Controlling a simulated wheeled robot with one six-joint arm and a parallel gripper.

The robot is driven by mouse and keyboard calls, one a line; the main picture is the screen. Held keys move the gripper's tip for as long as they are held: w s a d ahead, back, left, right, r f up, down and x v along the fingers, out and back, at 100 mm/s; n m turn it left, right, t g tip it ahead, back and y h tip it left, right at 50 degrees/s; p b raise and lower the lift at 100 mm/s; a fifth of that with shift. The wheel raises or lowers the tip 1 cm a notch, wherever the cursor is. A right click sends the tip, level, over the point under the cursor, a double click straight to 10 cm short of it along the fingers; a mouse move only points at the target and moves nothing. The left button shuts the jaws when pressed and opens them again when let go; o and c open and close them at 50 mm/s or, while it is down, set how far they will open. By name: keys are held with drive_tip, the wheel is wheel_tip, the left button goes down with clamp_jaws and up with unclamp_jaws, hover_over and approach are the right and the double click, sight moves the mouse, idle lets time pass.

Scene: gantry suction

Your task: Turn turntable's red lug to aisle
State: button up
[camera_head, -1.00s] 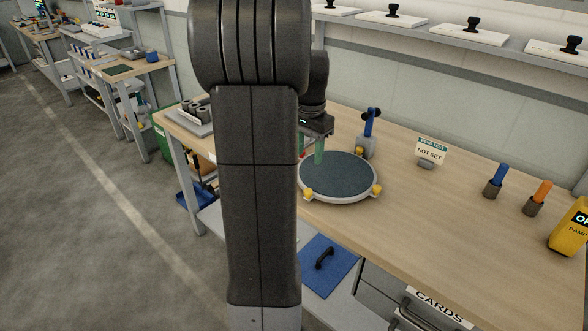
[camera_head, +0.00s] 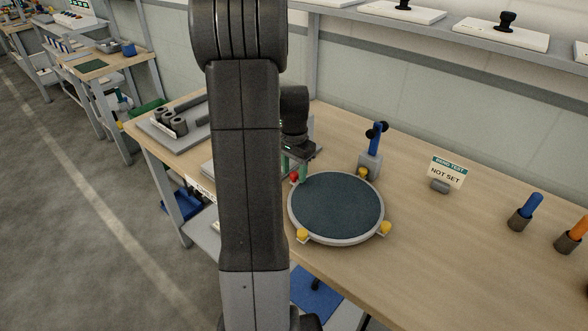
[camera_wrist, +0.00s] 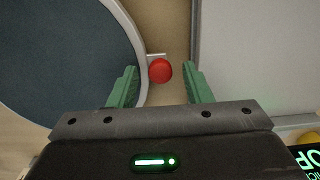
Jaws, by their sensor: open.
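The turntable (camera_head: 336,208) is a round dark-topped disc with a pale rim on the wooden bench. Its red lug (camera_head: 294,175) sticks out at the rim's back left, beside my gripper. Yellow lugs show at the front left (camera_head: 302,235), front right (camera_head: 386,228) and back (camera_head: 362,172). In the wrist view the red lug (camera_wrist: 160,71) lies between and just beyond the green fingertips of my gripper (camera_wrist: 160,75), which is open. The left finger overlaps the turntable's rim (camera_wrist: 135,37) in the picture. Contact with the lug cannot be told.
A blue-handled clamp on a grey block (camera_head: 371,160) stands close behind the turntable. A "NOT SET" sign (camera_head: 446,173) and blue (camera_head: 525,212) and orange (camera_head: 573,236) handles stand to the right. A grey tray (camera_head: 165,130) lies at left.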

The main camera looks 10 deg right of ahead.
sight(303, 231)
clamp_jaws()
drive_tip(key=shift+a, duration=0.1)
drive_tip(key=shift+s+a+n, duration=0.5)
drive_tip(key=shift+n, duration=0.2)
drive_tip(key=s+a+n, duration=0.1)
drive_tip(key=s+n, duration=0.1)
drive_tip(key=s+a+n, duration=0.1)
drive_tip(key=s+n, duration=0.1)
drive_tip(key=s, duration=0.1)
drive_tip(key=s+a+n+b, duration=0.1)
drive_tip(key=s+a+n, duration=0.1)
drive_tip(key=shift+s+n, duration=0.25)
drive_tip(key=shift+n, duration=0.15)
drive_tip(key=s+n, duration=0.2)
drive_tip(key=s, duration=0.1)
drive_tip(key=s+d+n, duration=0.1)
drive_tip(key=s+n, duration=0.4)
drive_tip(key=s, duration=0.1)
drive_tip(key=shift+s+d+n, duration=0.1)
drive_tip(key=shift+d+n, duration=0.15)
drive_tip(key=shift+n, duration=0.05)
drive_tip(key=shift+s+d+n, duration=0.4)
drive_tip(key=shift+s+n, duration=0.15)
drive_tip(key=shift+n, duration=0.05)
drive_tip(key=shift+s+d+n, duration=0.35)
drive_tip(key=shift+s+n, duration=0.2)
drive_tip(key=shift+n, duration=0.05)
